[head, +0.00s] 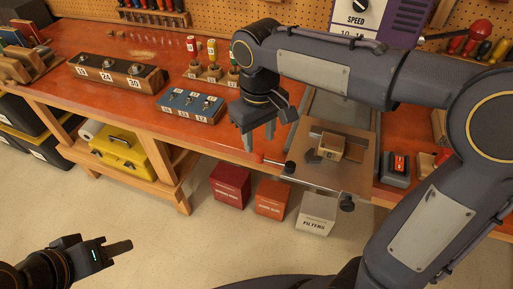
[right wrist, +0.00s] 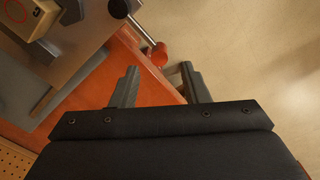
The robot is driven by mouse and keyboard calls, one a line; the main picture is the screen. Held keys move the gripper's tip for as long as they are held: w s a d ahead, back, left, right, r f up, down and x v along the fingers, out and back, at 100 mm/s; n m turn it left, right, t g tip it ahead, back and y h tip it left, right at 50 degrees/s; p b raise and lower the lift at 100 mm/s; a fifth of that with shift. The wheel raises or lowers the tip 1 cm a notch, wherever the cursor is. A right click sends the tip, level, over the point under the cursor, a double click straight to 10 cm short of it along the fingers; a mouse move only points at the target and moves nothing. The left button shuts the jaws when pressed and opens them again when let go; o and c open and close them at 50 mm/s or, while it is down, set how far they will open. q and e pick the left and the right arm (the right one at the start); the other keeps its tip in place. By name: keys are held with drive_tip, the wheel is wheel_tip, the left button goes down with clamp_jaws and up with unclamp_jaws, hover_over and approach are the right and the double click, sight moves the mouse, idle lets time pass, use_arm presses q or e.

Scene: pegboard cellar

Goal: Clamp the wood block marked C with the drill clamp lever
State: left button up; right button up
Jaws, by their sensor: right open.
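The wood block (head: 331,147) sits on the grey metal drill table (head: 352,181). It also shows at the top left of the right wrist view (right wrist: 30,18), with a red ring and a dark mark too cut off to read surely. The clamp lever's red knob (head: 258,158) sticks out left of the drill table, near the bench edge. My right gripper (head: 257,137) is open and empty near this knob. In the right wrist view the red knob (right wrist: 159,54) shows between and just past the fingertips, apart from them. My left gripper (head: 125,246) is low at the left, away from the bench.
A blue block of sockets (head: 190,106), a numbered wooden holder (head: 118,75) and a screwdriver rack (head: 211,73) stand on the bench. Red, orange and white boxes (head: 317,214) stand on the floor below. A black knob (head: 347,204) juts from the drill table's front.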

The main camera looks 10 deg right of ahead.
sight(259, 148)
wheel_tip(259, 148, down, 6)
drive_tip(key=shift+f, duration=0.25)
clamp_jaws()
idle(0.3)
